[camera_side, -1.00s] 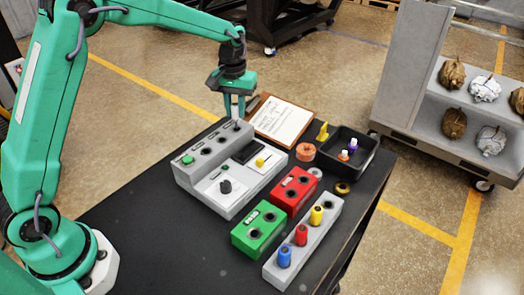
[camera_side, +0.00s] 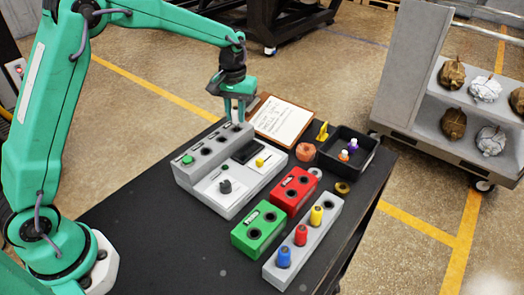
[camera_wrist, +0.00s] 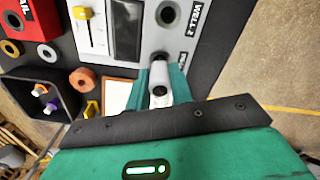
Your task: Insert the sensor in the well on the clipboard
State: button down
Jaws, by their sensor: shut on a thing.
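My gripper (camera_side: 237,117) is shut on the sensor (camera_wrist: 160,88), a pale cylinder with a dark end, seen between the fingers in the wrist view. In the side view the fingers hide most of it. The fingers are just above the far end of the grey well block (camera_side: 199,160). Its far well (camera_side: 236,127) lies close below them; I cannot tell whether the sensor's tip is in it. The wrist view shows the well marked WELL 2 (camera_wrist: 167,14) beyond. The clipboard (camera_side: 283,120) lies behind the block; its writing is too small to read.
A black tray (camera_side: 366,166) with small bottles stands at the right. Red (camera_side: 295,190) and green (camera_side: 258,228) blocks and a grey rack (camera_side: 290,262) with coloured cylinders sit in front. An orange roll (camera_side: 305,152) is near the clipboard. The table's front left is clear.

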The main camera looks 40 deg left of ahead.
jog(key=shift+f, duration=1.1)
dwell(1.1)
jog(key=c, duration=0.7)
grip_release()
jog(key=shift+c, duration=0.2)
jog(key=shift+r, duration=0.2)
jog(key=shift+r, duration=2.85)
